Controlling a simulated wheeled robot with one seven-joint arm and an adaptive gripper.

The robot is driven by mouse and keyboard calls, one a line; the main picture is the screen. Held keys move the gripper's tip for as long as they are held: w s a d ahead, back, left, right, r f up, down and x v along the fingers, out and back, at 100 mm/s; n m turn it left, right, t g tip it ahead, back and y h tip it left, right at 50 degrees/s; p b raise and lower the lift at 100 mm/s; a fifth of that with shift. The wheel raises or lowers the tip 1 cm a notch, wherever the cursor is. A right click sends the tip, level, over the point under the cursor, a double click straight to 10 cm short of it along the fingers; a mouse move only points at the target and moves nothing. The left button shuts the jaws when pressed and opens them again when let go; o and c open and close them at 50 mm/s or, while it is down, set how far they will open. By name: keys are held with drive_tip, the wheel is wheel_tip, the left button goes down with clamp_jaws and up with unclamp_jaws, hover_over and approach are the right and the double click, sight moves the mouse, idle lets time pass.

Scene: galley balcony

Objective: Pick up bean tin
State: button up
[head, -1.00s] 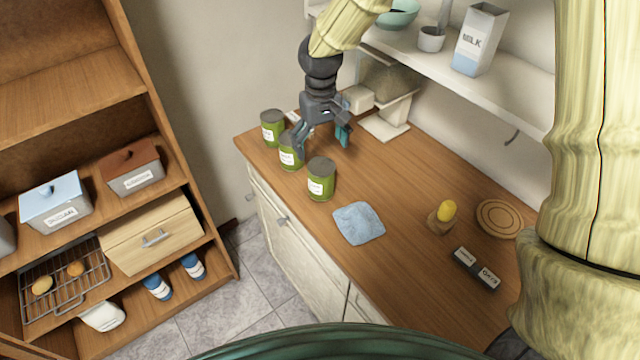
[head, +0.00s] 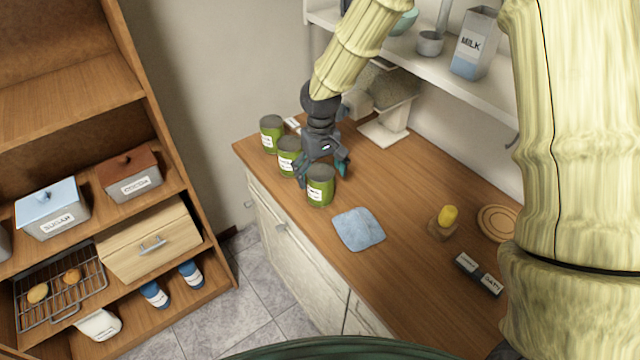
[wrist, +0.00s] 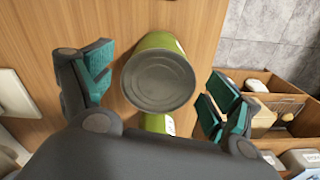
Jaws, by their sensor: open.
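Three green tins with white labels stand upright in a row along the left part of the counter. The nearest tin (head: 320,187) is just under my gripper (head: 322,172); the middle tin (head: 288,160) and the far tin (head: 271,136) stand behind it. The labels are too small to read, so I cannot tell which holds beans. In the wrist view, the nearest tin's grey lid (wrist: 158,82) lies between the teal fingers of my gripper (wrist: 160,90), with a gap on each side. The jaws are open and hold nothing. Part of another tin (wrist: 158,123) shows below it.
A blue cloth (head: 358,229) lies to the right of the nearest tin. A scale-like appliance (head: 388,125) stands against the wall.

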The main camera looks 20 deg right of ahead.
drive_tip(key=shift+w+d+f+p, duration=0.1)
drive_tip(key=shift+f+p, duration=1.1)
drive_tip(key=shift+f, duration=1.35)
drive_tip(key=c, duration=1.4)
drive_tip(key=shift+o, duration=0.2)
drive_tip(key=shift+r, duration=0.15)
